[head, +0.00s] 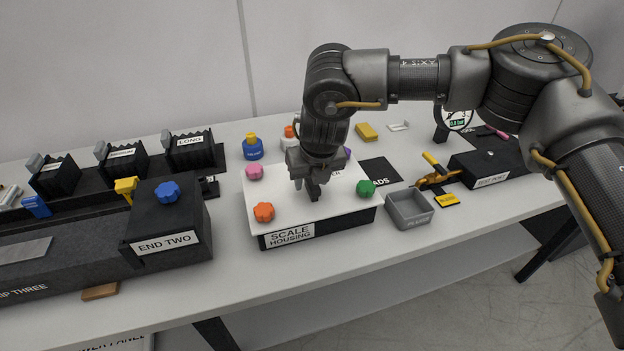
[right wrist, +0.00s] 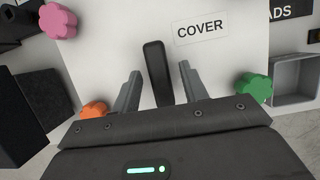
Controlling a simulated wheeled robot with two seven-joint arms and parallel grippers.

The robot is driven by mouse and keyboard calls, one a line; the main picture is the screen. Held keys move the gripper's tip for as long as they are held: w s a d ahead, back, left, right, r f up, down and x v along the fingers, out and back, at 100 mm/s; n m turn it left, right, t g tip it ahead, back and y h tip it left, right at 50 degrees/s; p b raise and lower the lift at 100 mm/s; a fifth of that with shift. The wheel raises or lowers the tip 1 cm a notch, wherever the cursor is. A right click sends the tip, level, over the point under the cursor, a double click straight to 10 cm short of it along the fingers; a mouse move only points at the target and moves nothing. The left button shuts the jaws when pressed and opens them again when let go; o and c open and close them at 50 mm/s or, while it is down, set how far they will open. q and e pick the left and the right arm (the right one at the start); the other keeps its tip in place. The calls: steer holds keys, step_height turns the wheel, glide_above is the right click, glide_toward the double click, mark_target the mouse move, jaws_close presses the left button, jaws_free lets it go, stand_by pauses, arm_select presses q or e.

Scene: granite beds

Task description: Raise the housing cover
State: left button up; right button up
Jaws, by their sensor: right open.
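The housing cover (head: 338,207) is a white plate lying on the black box labelled SCALE HOUSING (head: 322,230). Pink (head: 254,172), orange (head: 264,211) and green (head: 366,188) knobs sit at its corners; a purple one is partly hidden behind my arm. The black handle (right wrist: 157,72) stands up from the cover beside the COVER label. My right gripper (head: 312,192) points down at the cover's middle. In the right wrist view its open fingers (right wrist: 157,92) are on either side of the handle, with gaps showing. My left gripper is not in view.
The END TWO block (head: 168,228) with a blue knob stands left of the housing. A grey bin (head: 410,210) stands close at its right. Blue (head: 252,150) and white bottles stand behind it. White tabletop (head: 330,270) is clear in front.

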steer(key=shift+r, duration=0.1)
steer(key=shift+s+r, duration=0.1)
steer(key=shift+r, duration=0.15)
steer(key=p+v, duration=0.3)
steer(key=v, duration=0.2)
steer(key=shift+s+d+r, duration=0.1)
steer(key=shift+r, duration=0.05)
